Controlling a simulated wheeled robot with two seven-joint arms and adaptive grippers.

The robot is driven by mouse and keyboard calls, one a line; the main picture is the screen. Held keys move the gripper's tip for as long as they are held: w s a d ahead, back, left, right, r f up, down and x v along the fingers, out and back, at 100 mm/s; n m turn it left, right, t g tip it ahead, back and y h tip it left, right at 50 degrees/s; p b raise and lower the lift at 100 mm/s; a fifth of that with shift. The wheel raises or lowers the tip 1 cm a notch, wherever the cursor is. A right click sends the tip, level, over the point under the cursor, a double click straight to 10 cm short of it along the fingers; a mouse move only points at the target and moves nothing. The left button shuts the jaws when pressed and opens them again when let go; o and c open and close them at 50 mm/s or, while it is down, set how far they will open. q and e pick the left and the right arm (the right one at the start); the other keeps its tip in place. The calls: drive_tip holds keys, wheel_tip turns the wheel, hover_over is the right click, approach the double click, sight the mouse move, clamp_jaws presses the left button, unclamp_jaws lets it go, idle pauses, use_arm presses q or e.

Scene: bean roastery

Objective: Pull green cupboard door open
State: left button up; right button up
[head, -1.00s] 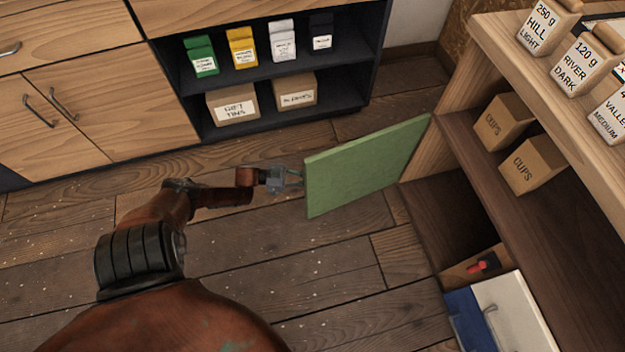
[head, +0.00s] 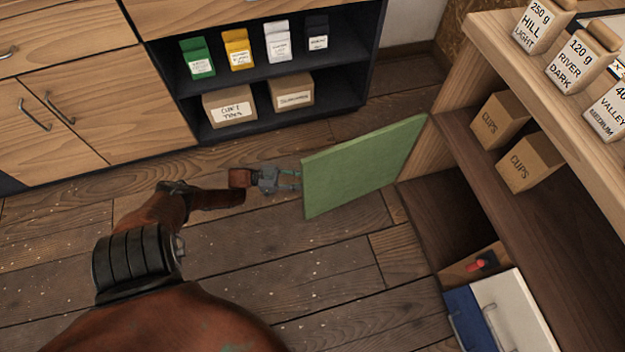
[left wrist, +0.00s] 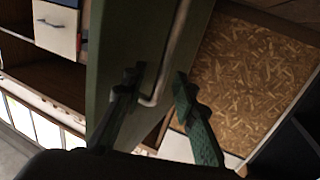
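The green cupboard door (head: 365,165) stands swung out from the wooden counter unit at right, and the dark compartment (head: 445,215) behind it shows. In the left wrist view the door (left wrist: 120,60) is seen along its handle side, with a pale bar handle (left wrist: 172,55). My left gripper (head: 296,180) is at the door's outer face near its free edge. In the left wrist view its fingers (left wrist: 158,77) are spread apart, with the lower end of the handle between them and a gap on the right finger's side. My right gripper is out of view.
A drawer with a red object (head: 478,265) and a white-and-blue front (head: 510,310) are at lower right. Boxes of cups (head: 530,165) sit on the shelf above. A dark shelf unit (head: 345,90) with bags and boxes stands behind. Floor left of the door is clear.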

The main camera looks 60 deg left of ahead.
use_arm(q)
drive_tip(key=v, duration=0.9)
drive_tip(key=shift+s+a, duration=0.2)
drive_tip(key=shift+s, duration=0.15)
